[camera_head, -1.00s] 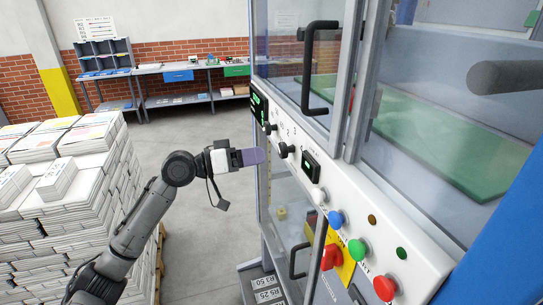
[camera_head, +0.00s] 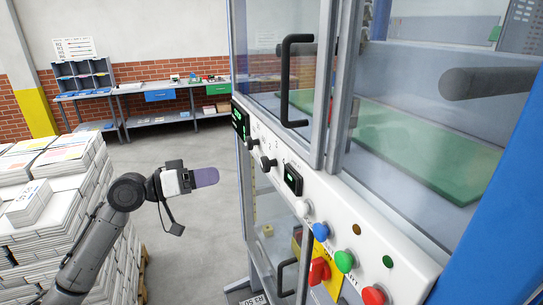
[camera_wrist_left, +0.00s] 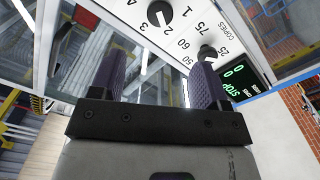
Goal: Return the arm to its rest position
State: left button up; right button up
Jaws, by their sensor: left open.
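My left arm comes in from the lower left in the head view. Its gripper (camera_head: 205,177) points right toward the machine's control panel (camera_head: 325,215), with a gap of floor between them. In the left wrist view the two purple fingers (camera_wrist_left: 158,85) stand apart with nothing between them. Beyond them the panel shows black knobs (camera_wrist_left: 160,13) and a green display (camera_wrist_left: 236,78). My right gripper does not show in either view.
Stacks of newspapers (camera_head: 65,205) on a pallet stand at the left, behind my arm. The panel carries blue, green and red buttons (camera_head: 373,296) and a red switch (camera_head: 319,271). A black door handle (camera_head: 291,80) juts out above. A workbench (camera_head: 170,90) stands along the far brick wall.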

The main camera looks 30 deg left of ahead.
pick_arm(q)
notch_tip(320, 180, down, 7)
jog(key=a+m+g+y, duration=0.2)
jog(key=m+y, duration=0.1)
jog(key=y, duration=0.6)
jog(key=s+d+f+g+y, duration=0.1)
jog(key=s+d+f+y, duration=0.15)
jog(key=f, duration=0.35)
jog(key=s+d+f+n+g+y, duration=0.1)
jog(key=s+d+f, duration=0.3)
jog(key=f, duration=0.2)
jog(key=s+d+f+y, duration=0.1)
jog(key=s+d+f, duration=0.25)
jog(key=f, duration=0.35)
jog(key=s+d+f+g+h, duration=0.1)
jog(key=s+d+f+g, duration=0.1)
jog(key=s+d+f, duration=0.35)
jog(key=s+d+f+n+g+h, duration=0.1)
jog(key=s+d+f+g, duration=0.15)
jog(key=s+f, duration=0.55)
jog(key=s+d+f+g+h, duration=0.1)
jog(key=s+d+f+g, duration=0.3)
jog(key=s, duration=0.5)
notch_tip(320, 180, up, 25)
jog(key=t+p, duration=0.1)
jog(key=p, duration=2.4)
jog(key=shift+w+a+r+p, duration=0.15)
jog(key=shift+w+a+p, duration=0.2)
jog(key=shift+w+p, duration=0.1)
